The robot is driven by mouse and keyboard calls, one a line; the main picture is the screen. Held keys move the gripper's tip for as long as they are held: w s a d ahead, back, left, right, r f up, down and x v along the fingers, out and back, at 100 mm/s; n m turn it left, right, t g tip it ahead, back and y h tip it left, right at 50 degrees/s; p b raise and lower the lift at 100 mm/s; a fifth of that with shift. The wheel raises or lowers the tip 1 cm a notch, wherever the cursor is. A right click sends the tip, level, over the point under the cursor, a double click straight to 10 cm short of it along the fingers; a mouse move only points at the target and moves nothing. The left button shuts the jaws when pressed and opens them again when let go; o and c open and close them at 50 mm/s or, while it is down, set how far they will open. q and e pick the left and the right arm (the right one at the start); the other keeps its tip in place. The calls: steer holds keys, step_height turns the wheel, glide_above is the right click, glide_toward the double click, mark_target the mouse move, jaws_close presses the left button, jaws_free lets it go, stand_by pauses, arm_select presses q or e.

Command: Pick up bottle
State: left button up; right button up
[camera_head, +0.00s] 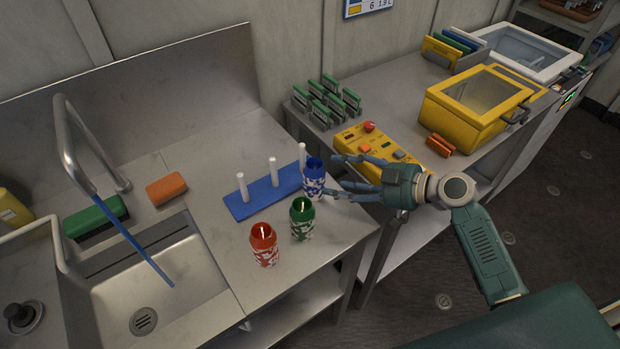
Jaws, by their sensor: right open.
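Three patterned bottles stand upright on the steel counter: a red bottle (264,245), a green bottle (302,219) and a blue bottle (314,178). The blue one is at the right end of a blue rack with white pegs (240,207); I cannot tell whether it touches the rack. My right gripper (332,175) is open, its fingers pointing left, with the blue bottle at their tips. One finger is behind the bottle and the other in front of it. I cannot tell whether they touch it. My left gripper is not in view.
A sink (190,270) with a tall faucet (70,135) is at the left, with an orange sponge (166,188) behind it. On the right bench are a yellow control box (375,147), green-topped clips (326,98) and a yellow lidded case (462,117). A gap separates counter and bench.

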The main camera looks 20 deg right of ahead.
mark_target(319, 177)
steer(key=shift+w+a+f, duration=0.2)
steer(key=shift+w+a, duration=0.25)
steer(key=p+x, duration=0.3)
steer(key=x, duration=0.1)
steer(key=shift+w+a+f, duration=0.1)
steer(key=shift+w+a, duration=0.05)
steer(key=shift+a, duration=0.1)
steer(key=shift+w+a+f, duration=0.3)
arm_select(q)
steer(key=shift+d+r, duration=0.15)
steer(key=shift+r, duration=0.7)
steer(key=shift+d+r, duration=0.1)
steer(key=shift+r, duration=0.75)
arm_select(e)
steer(key=c, duration=0.7)
